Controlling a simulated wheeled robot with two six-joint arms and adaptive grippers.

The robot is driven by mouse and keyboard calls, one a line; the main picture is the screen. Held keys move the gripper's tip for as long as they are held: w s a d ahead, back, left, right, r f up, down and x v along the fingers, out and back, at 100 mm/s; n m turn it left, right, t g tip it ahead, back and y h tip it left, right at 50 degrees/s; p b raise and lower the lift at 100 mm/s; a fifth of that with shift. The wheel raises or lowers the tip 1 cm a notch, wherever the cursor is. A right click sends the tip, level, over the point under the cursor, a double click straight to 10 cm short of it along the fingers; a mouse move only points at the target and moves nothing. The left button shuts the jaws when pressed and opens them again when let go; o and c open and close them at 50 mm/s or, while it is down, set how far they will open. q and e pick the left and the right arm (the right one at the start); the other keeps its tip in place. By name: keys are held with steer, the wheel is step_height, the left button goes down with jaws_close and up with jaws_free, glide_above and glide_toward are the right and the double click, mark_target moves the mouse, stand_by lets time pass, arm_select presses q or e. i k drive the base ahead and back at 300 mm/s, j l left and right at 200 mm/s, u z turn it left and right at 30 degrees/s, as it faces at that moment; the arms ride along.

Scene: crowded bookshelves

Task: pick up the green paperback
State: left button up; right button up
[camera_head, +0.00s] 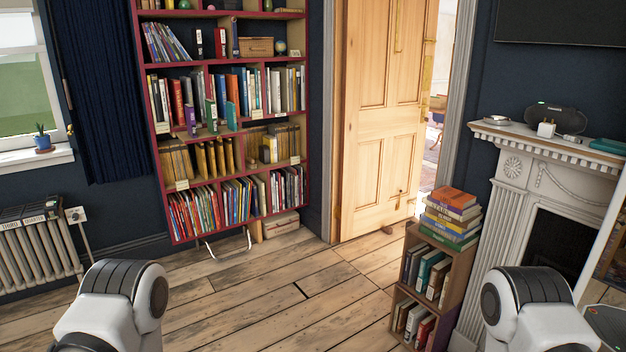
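Several green books show, and I cannot tell which one is the green paperback. A green book (211,116) stands upright at the front of a middle shelf of the red bookcase, beside a purple one. A teal-green book (231,117) stands just to its right. Another green book (448,239) lies flat at the bottom of the stack on the small wooden bookcase. Only the upper links of my two arms show at the lower left and lower right. Neither gripper is in view.
The red bookcase (192,217) stands against the back wall, crowded with books. A half-open wooden door (375,125) is to its right. The small wooden bookcase (458,272) and white fireplace (512,190) stand at the right. The wooden floor (275,300) is clear. A radiator (40,252) is at left.

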mark_target(210, 107)
steer(key=i, duration=3)
steer(key=l+z, duration=0.05)
steer(key=l, duration=0.1)
